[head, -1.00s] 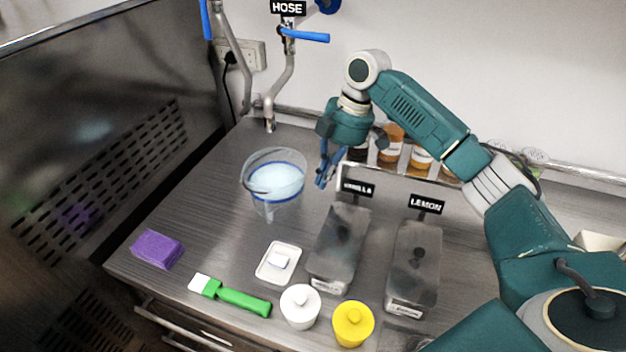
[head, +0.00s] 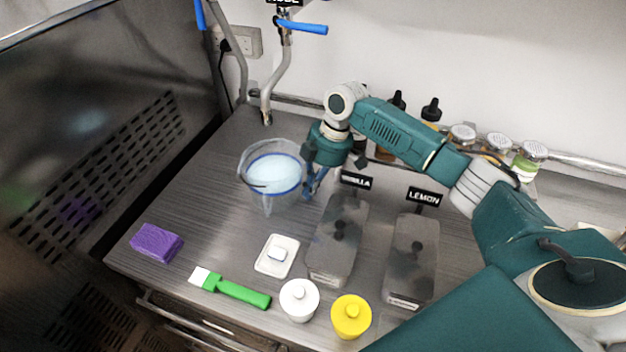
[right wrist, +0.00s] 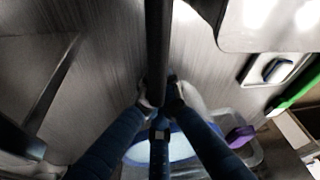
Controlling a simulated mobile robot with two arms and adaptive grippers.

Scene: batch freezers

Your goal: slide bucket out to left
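The clear bucket (head: 270,203) with a blue band and pale liquid stands upright on the steel counter in the head view, below the hose tap. Its wall and liquid also show in the right wrist view (right wrist: 150,150), partly hidden by my fingers. My right gripper (head: 311,190) is low, just right of the bucket. Whether the fingers touch the bucket wall cannot be told. My left gripper is not in view.
A purple sponge (head: 157,243), green-handled brush (head: 243,294), white dish (head: 277,256), and white (head: 299,299) and yellow (head: 351,317) pots lie toward the front. Vanilla (head: 338,240) and lemon (head: 412,260) containers stand right. Counter left of the bucket is clear up to the dark machine (head: 110,130).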

